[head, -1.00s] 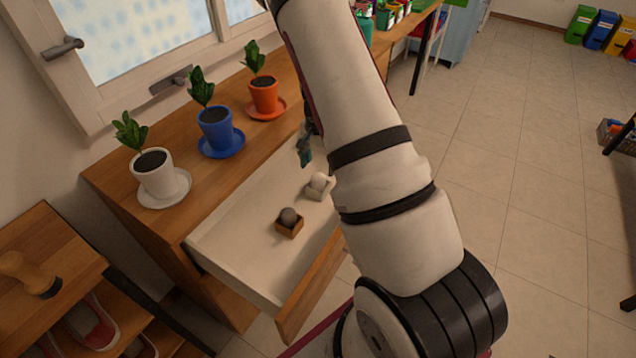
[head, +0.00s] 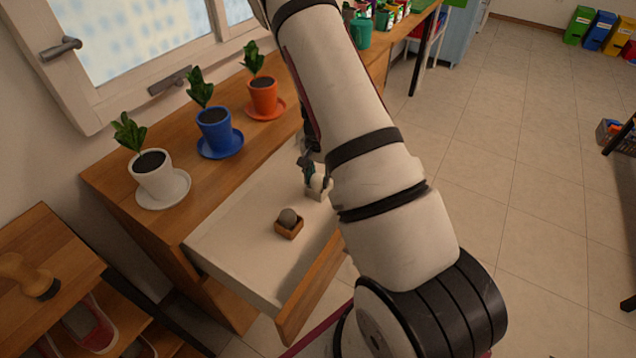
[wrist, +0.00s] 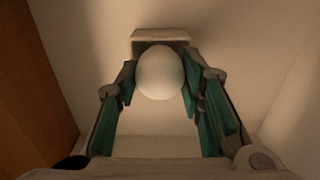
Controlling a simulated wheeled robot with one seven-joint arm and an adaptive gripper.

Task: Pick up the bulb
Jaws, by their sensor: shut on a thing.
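The bulb (wrist: 160,72) is a white rounded thing in the wrist view, and my gripper (wrist: 161,80) has its teal-padded fingers on either side of it. The gripper is shut on the bulb. The bulb is at a small pale box (wrist: 161,35) in the open drawer (head: 238,222); I cannot tell whether it still rests in it. In the head view the bulb (head: 317,183) is small and partly hidden by my fingers and arm.
A grey ball sits in a brown wooden box (head: 289,231) nearer the drawer front. White (head: 153,176), blue (head: 215,131) and orange (head: 263,97) potted plants stand on the wooden top behind. The drawer's front panel (head: 312,285) is a raised edge. The drawer's left part is clear.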

